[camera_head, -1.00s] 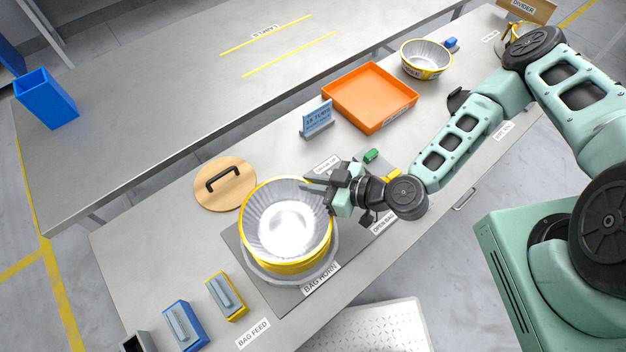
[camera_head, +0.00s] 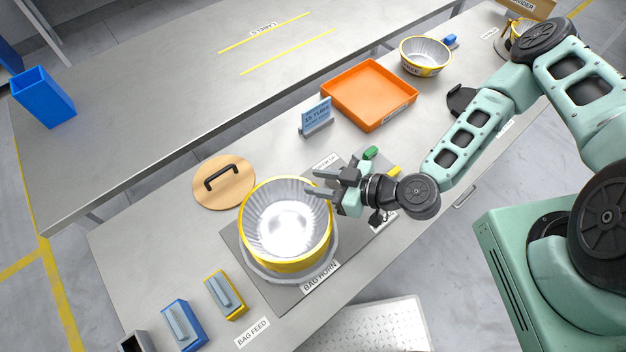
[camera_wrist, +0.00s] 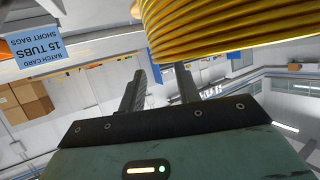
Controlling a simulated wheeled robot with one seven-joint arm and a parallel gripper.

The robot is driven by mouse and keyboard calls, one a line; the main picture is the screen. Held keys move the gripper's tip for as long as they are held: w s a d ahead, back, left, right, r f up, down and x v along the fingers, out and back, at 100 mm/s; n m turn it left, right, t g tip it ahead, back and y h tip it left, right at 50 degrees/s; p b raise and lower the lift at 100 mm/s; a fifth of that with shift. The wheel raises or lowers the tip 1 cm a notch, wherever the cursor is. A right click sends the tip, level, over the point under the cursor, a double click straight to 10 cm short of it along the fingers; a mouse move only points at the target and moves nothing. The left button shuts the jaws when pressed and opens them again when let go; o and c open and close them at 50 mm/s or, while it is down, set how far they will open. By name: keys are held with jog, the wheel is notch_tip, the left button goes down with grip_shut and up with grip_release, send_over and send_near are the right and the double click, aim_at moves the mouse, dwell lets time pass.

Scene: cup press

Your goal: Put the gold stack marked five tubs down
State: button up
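A stack of gold tubs (camera_head: 290,267) with a silvery fluted inside stands upright on the round grey base labelled BAG HORN (camera_head: 262,274). Its ridged gold side fills the top of the wrist view (camera_wrist: 225,25). No mark for five is readable on it. My gripper (camera_head: 319,184) is at the stack's right rim, with its fingers spread apart. In the wrist view the two fingers of my gripper (camera_wrist: 160,82) stand apart with no tub between them. I cannot tell whether a fingertip touches the stack.
A round wooden lid (camera_head: 224,183) with a black handle lies behind the stack. Yellow (camera_head: 226,295) and blue (camera_head: 184,326) blocks are in front. An orange tray (camera_head: 369,94), a blue batch card (camera_head: 316,117) and another gold tub (camera_head: 426,60) stand further back. A green item (camera_head: 371,153) lies near my gripper.

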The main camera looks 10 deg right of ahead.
jog(key=d+r+g+h+p, duration=0.1)
jog(key=d+r+g+h, duration=0.1)
jog(key=d, duration=0.2)
jog(key=s+d+r+n+g+h+p, duration=0.1)
jog(key=d+r+g+h, duration=0.1)
jog(key=d+r, duration=0.1)
jog(key=d+r+n+g+h+p, duration=0.1)
jog(key=d+r+g+h, duration=0.1)
jog(key=d, duration=0.3)
jog(key=shift+s+r+g+h, duration=0.25)
jog(key=shift+s+g+h, duration=0.1)
jog(key=shift+g+h, duration=0.05)
jog(key=s+a+r+m+h, duration=0.2)
jog(key=s+r, duration=0.3)
jog(key=r, duration=0.6)
jog(key=s+a+r+m+h, duration=0.2)
jog(key=s+r, duration=0.3)
jog(key=r, duration=0.6)
jog(key=shift+a+r+m, duration=0.4)
jog(key=shift+a+m, duration=0.25)
jog(key=shift+m, duration=0.15)
jog(key=shift+w, duration=0.1)
